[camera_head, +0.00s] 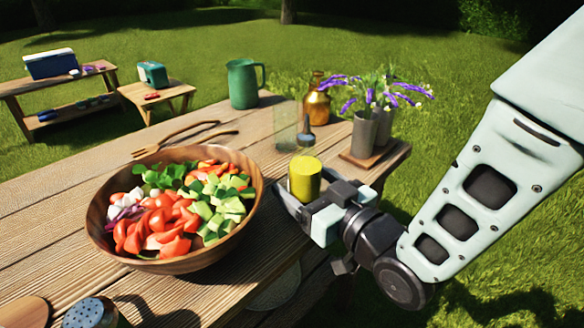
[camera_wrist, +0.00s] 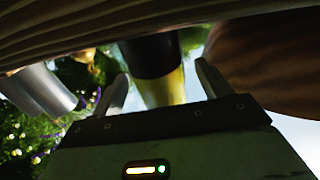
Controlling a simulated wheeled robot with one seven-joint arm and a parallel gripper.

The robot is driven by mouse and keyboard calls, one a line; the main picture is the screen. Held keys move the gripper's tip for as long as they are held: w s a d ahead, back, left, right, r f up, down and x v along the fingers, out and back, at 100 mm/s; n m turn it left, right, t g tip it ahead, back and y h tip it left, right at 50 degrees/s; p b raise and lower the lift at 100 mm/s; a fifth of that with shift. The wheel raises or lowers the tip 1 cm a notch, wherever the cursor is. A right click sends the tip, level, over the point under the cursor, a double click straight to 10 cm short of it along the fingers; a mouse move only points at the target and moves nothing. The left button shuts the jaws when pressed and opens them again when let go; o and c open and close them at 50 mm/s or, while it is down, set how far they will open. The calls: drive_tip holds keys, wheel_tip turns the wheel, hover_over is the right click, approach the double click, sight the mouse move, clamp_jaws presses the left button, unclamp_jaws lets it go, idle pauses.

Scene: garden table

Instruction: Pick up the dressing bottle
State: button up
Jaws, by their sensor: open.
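The dressing bottle (camera_head: 305,180) appears as an upright yellow cylinder near the right edge of the table. A dark stopper-like piece shows just above it; I cannot tell whether it is joined to it. My gripper (camera_head: 308,195) reaches in low from the right, with its jaws at the bottle. One finger shows on the bottle's left side; the other is partly hidden. In the wrist view, my gripper (camera_wrist: 160,88) is open, with a finger on each side of the yellow and dark bottle (camera_wrist: 160,70). Firm contact is not visible.
A wooden salad bowl (camera_head: 105,235) stands left of my gripper. A clear glass (camera_head: 285,125), amber bottle (camera_head: 317,105), green pitcher (camera_head: 242,83) and flower vases (camera_head: 364,135) stand behind. Wooden servers (camera_head: 180,137) lie beyond the bowl. A shaker (camera_head: 85,313) is in front.

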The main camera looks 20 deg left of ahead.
drive_tip(key=shift+w+a, duration=0.15)
drive_tip(key=shift+a, duration=0.1)
drive_tip(key=c, duration=1.3)
drive_tip(key=shift+o, duration=0.2)
drive_tip(key=shift+r, duration=0.15)
